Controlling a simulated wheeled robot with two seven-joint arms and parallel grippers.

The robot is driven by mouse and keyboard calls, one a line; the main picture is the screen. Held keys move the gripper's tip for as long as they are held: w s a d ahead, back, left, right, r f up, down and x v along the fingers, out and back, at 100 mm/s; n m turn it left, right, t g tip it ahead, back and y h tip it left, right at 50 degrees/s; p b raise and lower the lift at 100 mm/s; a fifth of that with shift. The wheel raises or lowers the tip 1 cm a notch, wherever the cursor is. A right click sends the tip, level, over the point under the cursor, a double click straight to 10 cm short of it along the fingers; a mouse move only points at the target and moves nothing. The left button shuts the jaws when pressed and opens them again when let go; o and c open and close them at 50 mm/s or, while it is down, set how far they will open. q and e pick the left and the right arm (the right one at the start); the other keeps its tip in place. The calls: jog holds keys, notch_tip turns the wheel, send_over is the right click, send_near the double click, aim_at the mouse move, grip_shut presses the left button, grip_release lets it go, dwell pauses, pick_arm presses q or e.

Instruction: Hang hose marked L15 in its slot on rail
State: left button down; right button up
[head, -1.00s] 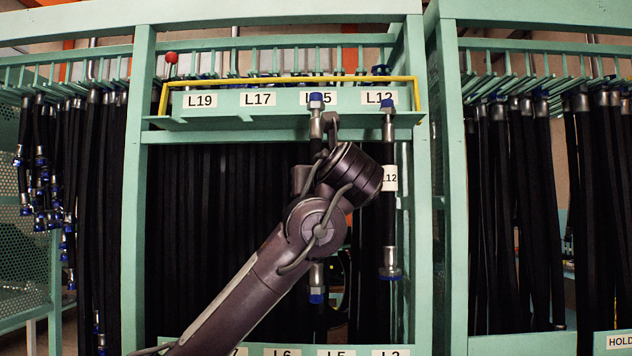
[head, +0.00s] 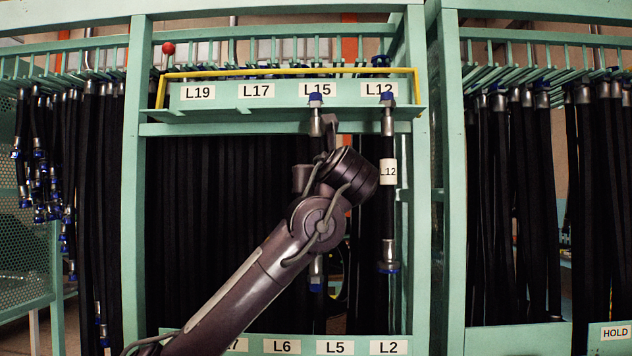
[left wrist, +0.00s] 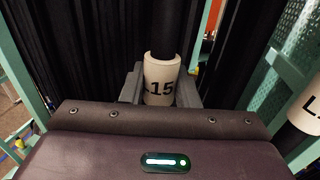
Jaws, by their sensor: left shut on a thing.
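The hose marked L15 hangs upright, its blue-capped top fitting (head: 316,101) just below the L15 label (head: 318,92) on the rail (head: 230,119). Its cap is about level with that of the hanging L12 hose. I cannot tell whether it sits in the slot or just in front of it. My left gripper (head: 328,128) is shut on the L15 hose; my wrist hides much of the hose in the head view. In the left wrist view my left gripper (left wrist: 160,93) has its jaws on either side of the white L15 band (left wrist: 161,75). My right gripper is not in view.
The L12 hose (head: 388,225) hangs close to the right of my wrist. A yellow bar (head: 290,73) runs above the labels. The L19 (head: 198,92) and L17 (head: 256,90) places have no hose in front. Black hoses (head: 230,230) fill the space behind.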

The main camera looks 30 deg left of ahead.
pick_arm(q)
jog(key=c, duration=1)
grip_release()
jog(key=shift+c, duration=0.2)
jog(key=b+v, duration=0.3)
jog(key=v, duration=0.5)
jog(key=shift+b, duration=0.3)
jog(key=shift+w, duration=0.1)
